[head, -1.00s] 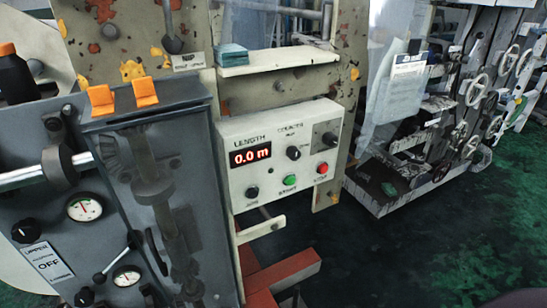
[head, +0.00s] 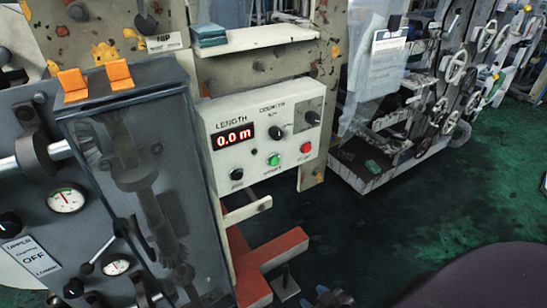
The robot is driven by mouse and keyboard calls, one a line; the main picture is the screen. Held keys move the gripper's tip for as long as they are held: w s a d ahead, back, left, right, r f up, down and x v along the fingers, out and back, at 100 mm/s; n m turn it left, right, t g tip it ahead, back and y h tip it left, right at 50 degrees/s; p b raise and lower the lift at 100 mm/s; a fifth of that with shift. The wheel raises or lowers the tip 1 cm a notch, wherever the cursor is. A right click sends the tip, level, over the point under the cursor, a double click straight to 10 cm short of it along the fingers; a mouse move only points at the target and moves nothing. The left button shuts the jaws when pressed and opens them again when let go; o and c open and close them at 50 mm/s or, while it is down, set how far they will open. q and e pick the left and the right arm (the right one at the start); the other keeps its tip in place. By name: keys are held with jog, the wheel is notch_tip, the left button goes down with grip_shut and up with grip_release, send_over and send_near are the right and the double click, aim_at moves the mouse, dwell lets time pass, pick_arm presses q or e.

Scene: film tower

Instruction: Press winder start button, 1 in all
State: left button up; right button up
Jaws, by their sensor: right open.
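The winder control panel (head: 225,169) is a pale box with a red LENGTH display (head: 234,137) reading 0.0 m. The green button (head: 274,159), the start button by its colour and place, sits on its lower middle. A red button (head: 306,148) is to its right and a black knob (head: 237,174) to its left. The green button is unobstructed and nothing touches it. My right gripper (head: 330,297) shows only in part at the bottom edge, low and well apart from the panel. It is open, with nothing seen in it. My left gripper is out of view.
A grey machine cabinet (head: 130,82) with gauges stands left of the panel. A shelf (head: 258,40) juts out above it. A red floor beam (head: 262,262) lies below. Dark green floor (head: 420,205) is open to the right, before another machine (head: 388,160).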

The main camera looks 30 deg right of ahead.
jog(key=shift+s+d+f, duration=0.15)
jog(key=shift+s, duration=0.2)
jog(key=shift+c, duration=0.3)
